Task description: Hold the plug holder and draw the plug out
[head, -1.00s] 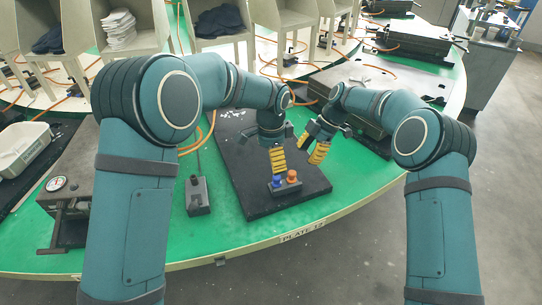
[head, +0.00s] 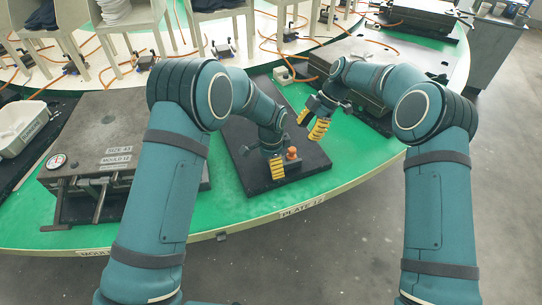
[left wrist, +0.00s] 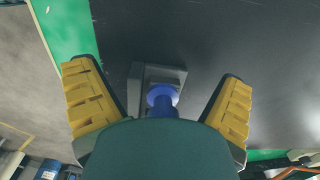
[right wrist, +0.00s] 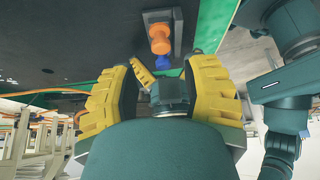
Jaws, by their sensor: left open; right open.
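A small grey plug holder (head: 294,167) stands on a black plate (head: 240,125), with an orange plug (head: 292,153) upright on it. A blue plug (left wrist: 162,97) on the holder shows in the left wrist view; in the head view my left gripper hides it. My left gripper (head: 276,168) is low over the blue plug's end. In the left wrist view its open fingers stand apart on both sides of the blue plug and holder. My right gripper (head: 319,128) is open and empty, above and beyond the holder. Its wrist view shows the orange plug (right wrist: 158,38) and blue plug (right wrist: 163,62) past its fingertips.
A dark mould with a gauge (head: 103,160) lies left on the green table, partly behind my left arm. Another mould (head: 365,95) is at the back right. Orange hoses and pale stands (head: 205,30) fill the back. The black plate's front is clear.

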